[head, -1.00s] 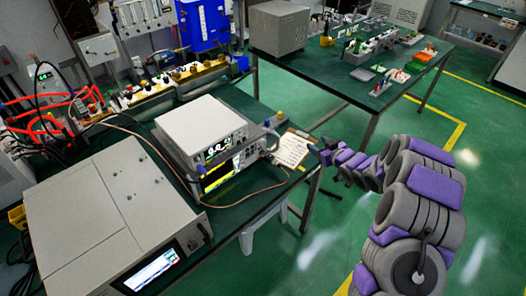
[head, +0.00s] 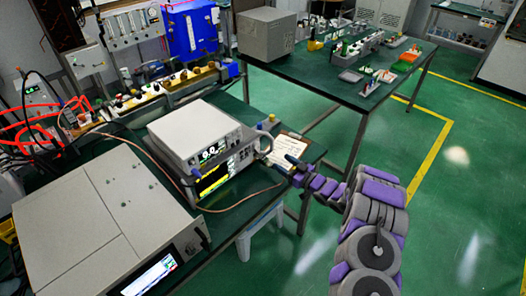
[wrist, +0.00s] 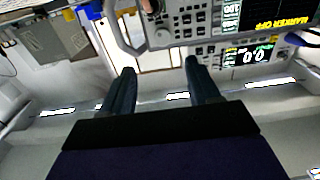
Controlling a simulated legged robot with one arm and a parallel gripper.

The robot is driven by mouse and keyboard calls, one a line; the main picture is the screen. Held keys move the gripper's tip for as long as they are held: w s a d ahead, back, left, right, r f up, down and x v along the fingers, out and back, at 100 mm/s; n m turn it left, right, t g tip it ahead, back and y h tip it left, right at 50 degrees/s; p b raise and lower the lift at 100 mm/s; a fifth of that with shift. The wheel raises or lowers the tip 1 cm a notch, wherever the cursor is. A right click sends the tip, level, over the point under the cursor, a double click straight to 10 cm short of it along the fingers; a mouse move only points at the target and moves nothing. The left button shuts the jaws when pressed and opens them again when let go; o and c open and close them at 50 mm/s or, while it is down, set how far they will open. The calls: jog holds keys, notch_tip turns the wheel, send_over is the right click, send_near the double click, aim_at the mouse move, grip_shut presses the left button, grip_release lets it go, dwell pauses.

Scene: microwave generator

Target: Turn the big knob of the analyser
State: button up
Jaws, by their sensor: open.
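The analyser (head: 228,172) is the lower of two stacked grey instruments on the green bench, with a lit yellow screen. Its panel (wrist: 190,22) fills the top of the wrist view, with buttons, a display and a handle at its left. A round knob (wrist: 163,37) sits low on that panel; a darker knob (wrist: 152,6) is cut by the top edge. I cannot tell for sure which is the big one. My gripper (wrist: 159,68) is open and empty, its two fingers apart below the panel. In the head view my gripper (head: 289,163) is just right of the analyser.
A clipboard with paper (head: 288,148) lies on the bench beside the analyser. A large grey unit (head: 110,215) stands at the front left. A brown cable (head: 225,208) runs around the instruments. The green floor at right is open.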

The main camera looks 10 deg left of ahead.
aim_at(258, 146)
jog(key=b+x, duration=0.2)
jog(key=x, duration=0.8)
jog(key=shift+a+f, duration=0.15)
jog(key=shift+a, duration=0.15)
jog(key=shift+w+a+b, duration=0.35)
jog(key=shift+w, duration=0.05)
jog(key=shift+w+a, duration=0.2)
jog(key=shift+a, duration=0.3)
jog(key=shift+d, duration=0.1)
jog(key=c, duration=1)
jog(key=shift+r+p, duration=0.25)
jog(key=shift+p, duration=0.1)
jog(key=shift+c, duration=0.2)
